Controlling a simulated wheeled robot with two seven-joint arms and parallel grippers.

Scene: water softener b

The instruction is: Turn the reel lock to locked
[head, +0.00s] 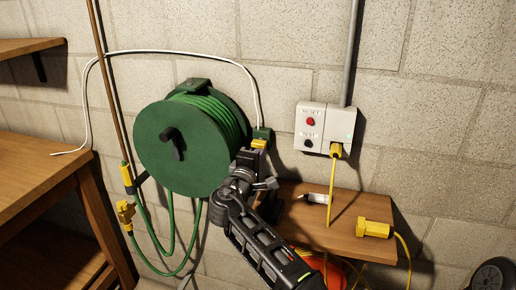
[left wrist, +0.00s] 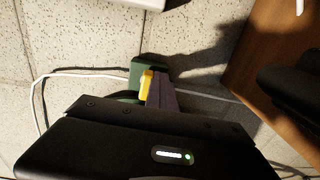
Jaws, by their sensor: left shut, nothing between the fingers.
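The green hose reel (head: 180,148) hangs on the block wall, with a black crank handle (head: 172,142) on its face. At its right edge is a small green block (head: 263,133) with a yellow part (head: 259,144), which looks like the reel lock. In the left wrist view the green block (left wrist: 141,68) and yellow part (left wrist: 146,82) lie just beyond my fingers. My left gripper (head: 253,156) is shut and empty, right at the yellow part; it also shows in the left wrist view (left wrist: 161,92). Whether it touches is unclear. The lock's setting cannot be read. My right gripper is not in view.
A grey switch box (head: 325,127) with a red button and yellow plug is on the wall to the right. Below it a wooden shelf (head: 345,235) holds a yellow connector (head: 374,229). A wooden bench (head: 40,180) stands at left. Hose loops hang under the reel.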

